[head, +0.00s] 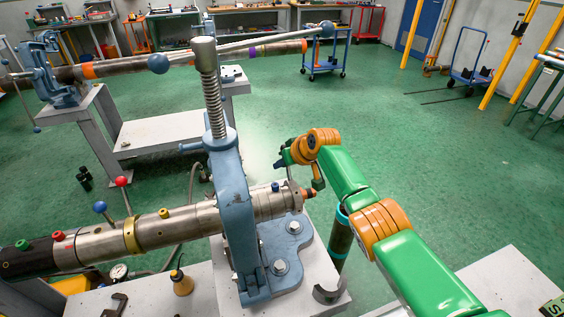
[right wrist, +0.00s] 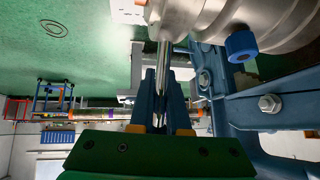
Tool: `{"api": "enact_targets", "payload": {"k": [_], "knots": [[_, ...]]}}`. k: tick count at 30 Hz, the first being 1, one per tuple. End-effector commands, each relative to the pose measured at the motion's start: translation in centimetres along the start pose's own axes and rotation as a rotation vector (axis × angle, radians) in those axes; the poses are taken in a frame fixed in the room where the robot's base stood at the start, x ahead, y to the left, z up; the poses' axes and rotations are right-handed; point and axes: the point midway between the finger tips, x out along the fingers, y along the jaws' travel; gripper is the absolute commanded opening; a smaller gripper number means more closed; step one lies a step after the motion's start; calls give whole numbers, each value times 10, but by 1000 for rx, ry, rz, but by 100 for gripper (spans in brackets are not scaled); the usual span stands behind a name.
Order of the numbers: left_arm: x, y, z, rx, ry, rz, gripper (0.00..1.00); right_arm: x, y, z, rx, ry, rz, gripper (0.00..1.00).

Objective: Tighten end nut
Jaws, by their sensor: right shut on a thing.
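The end nut (head: 296,196) is the collar at the right end of the steel pipe assembly (head: 180,228), which lies level through a blue pipe vise (head: 236,200). The nut's metal also shows at the top of the right wrist view (right wrist: 170,16). My right gripper (head: 290,158) is beside this end, its fingers pointing at the nut. In the right wrist view its blue fingers (right wrist: 162,95) are shut on a thin steel bar (right wrist: 163,62) that reaches up to the nut. Where bar and nut join is partly hidden. My left gripper is out of view.
The vise's threaded screw (head: 211,95) and long handle (head: 240,46) stand over the pipe. A blue knob (right wrist: 240,45) sits on the pipe near my fingers. A dark green cylinder (head: 340,243) stands below my right arm. Green floor to the right is open.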

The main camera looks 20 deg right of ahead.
Motion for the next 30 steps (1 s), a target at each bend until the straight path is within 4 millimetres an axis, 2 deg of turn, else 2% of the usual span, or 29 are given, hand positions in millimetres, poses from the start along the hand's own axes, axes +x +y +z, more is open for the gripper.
{"api": "enact_targets", "payload": {"k": [18, 19, 22, 30], "knots": [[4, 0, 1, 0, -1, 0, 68, 1, 0, 4, 9, -39, -2, 0], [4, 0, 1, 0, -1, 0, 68, 1, 0, 4, 9, -39, -2, 17], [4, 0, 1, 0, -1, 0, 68, 1, 0, 4, 9, -39, -2, 44], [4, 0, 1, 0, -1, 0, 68, 1, 0, 3, 8, -39, -2, 45]]}}
